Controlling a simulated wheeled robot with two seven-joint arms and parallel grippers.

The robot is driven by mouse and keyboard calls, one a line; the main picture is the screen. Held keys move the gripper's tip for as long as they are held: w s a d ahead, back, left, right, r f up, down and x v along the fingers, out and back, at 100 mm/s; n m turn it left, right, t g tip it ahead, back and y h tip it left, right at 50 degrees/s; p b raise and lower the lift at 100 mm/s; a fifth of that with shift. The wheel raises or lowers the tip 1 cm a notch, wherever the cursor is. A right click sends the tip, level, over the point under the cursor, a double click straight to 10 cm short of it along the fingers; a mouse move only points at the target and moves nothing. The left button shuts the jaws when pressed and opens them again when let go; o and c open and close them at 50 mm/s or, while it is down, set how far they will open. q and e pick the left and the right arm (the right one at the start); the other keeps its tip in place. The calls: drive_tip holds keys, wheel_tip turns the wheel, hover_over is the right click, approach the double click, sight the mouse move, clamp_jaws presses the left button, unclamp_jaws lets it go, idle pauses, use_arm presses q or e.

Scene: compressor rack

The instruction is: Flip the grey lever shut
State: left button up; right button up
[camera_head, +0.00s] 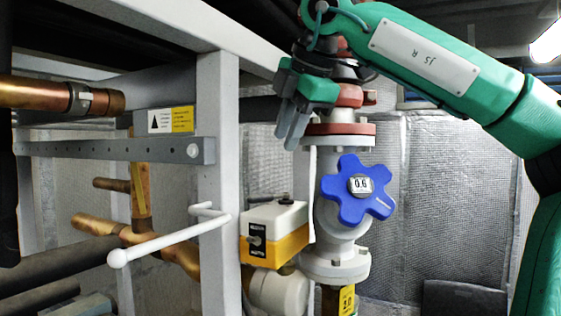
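The light grey lever (165,240) is a thin rod with a round knob at its left end. It sticks out to the left and towards me from a short bent piece at the grey upright post. My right gripper (290,132) is up and to the right of the lever, well apart from it, beside the red-flanged pipe. Its grey fingers point down and look close together; the gap between them is hard to see. No object shows in them. My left gripper is not in view.
A blue star-shaped handwheel (359,190) sits on the grey valve below my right arm. A yellow-and-white box (273,234) is right of the grey post (219,155). Copper pipes (135,232) run behind the lever. Open space lies in front of the lever.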

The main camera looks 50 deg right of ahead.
drive_tip(key=shift+s+a+r, duration=0.1)
drive_tip(key=shift+s+r, duration=0.25)
drive_tip(key=shift+r, duration=0.15)
